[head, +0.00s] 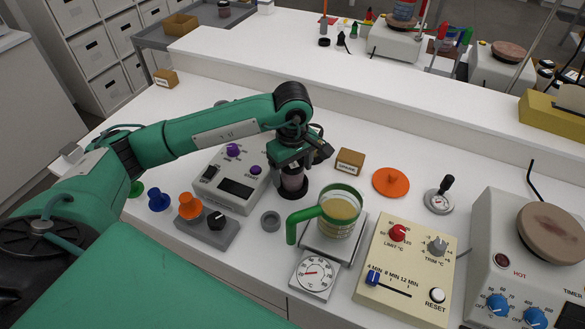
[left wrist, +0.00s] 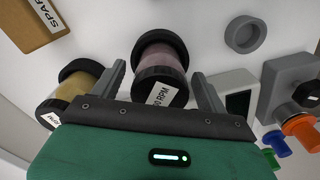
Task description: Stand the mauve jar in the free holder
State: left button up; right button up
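The mauve jar (head: 293,180) stands upright on the bench, dark at both ends. The left wrist view shows the mauve jar (left wrist: 160,57) with a white RPM label at its near end. My left gripper (head: 290,158) is at the jar's upper part. In the left wrist view its fingers (left wrist: 165,88) are spread either side of the jar, with gaps. A small grey round holder (head: 270,220) stands empty in front of the jar; it also shows in the left wrist view (left wrist: 245,33). My right gripper is not in view.
A tan jar (left wrist: 82,86) stands close beside my left gripper's outer finger. A green-handled jug (head: 340,212) is right of the grey holder. A grey control box (head: 232,188) and a knobbed box (head: 207,232) are left. A SPARE block (head: 350,161) stands behind.

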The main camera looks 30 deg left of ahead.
pick_arm(q)
notch_tip(320, 180, up, 8)
jog(key=shift+f+b, duration=0.15)
jog(key=shift+b, duration=0.8)
notch_tip(320, 180, up, 6)
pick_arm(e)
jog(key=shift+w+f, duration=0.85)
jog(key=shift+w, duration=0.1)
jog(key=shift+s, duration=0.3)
